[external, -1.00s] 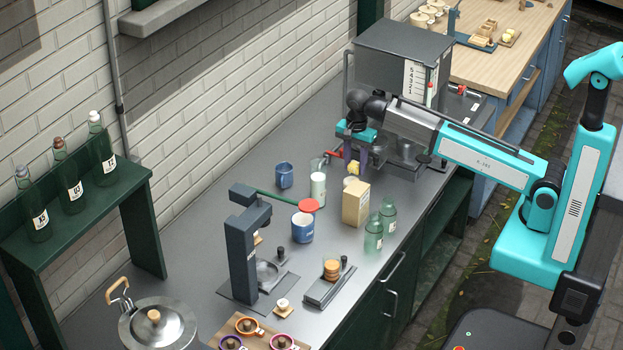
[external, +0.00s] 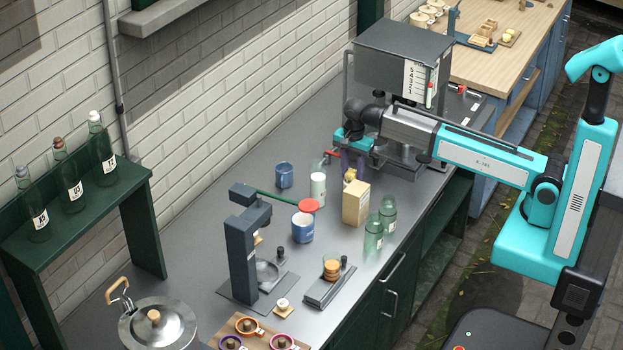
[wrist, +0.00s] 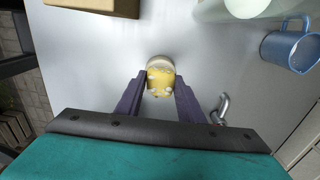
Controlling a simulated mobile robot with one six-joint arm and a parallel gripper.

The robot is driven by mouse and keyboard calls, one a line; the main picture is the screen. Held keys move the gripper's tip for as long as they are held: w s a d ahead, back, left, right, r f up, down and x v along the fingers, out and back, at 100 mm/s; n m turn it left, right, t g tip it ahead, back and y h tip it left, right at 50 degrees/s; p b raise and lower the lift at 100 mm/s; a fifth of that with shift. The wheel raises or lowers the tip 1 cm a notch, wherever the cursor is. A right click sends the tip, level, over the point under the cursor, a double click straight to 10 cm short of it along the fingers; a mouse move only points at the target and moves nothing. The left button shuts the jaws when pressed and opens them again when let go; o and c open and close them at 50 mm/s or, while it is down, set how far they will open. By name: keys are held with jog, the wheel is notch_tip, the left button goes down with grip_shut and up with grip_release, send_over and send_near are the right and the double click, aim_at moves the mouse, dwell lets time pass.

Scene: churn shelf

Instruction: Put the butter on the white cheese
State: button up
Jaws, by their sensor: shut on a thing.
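The butter (wrist: 160,84), a small yellow piece with whitish spots, sits between the two purple fingers of my gripper (wrist: 159,79) in the wrist view. My gripper is shut on it. A pale round piece, seemingly the white cheese (wrist: 160,60), shows just beyond the butter, partly hidden by it. I cannot tell whether the two touch. In the external view my gripper (external: 352,167) is low over the counter behind the tan box, and the butter (external: 349,175) shows as a small yellow spot. The cheese is hard to make out there.
The tan box (external: 356,204) stands close in front, with green glass bottles (external: 374,238) beside it. A white-filled glass (external: 318,188) and a blue mug (external: 285,174) stand to the left. The grey machine (external: 402,65) rises behind my gripper.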

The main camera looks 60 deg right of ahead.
aim_at(352, 171)
jog(key=shift+f, duration=0.15)
jog(key=o, duration=1.1)
jog(key=shift+r, duration=0.25)
jog(key=shift+r+b, duration=1.4)
jog(key=shift+r, duration=4.55)
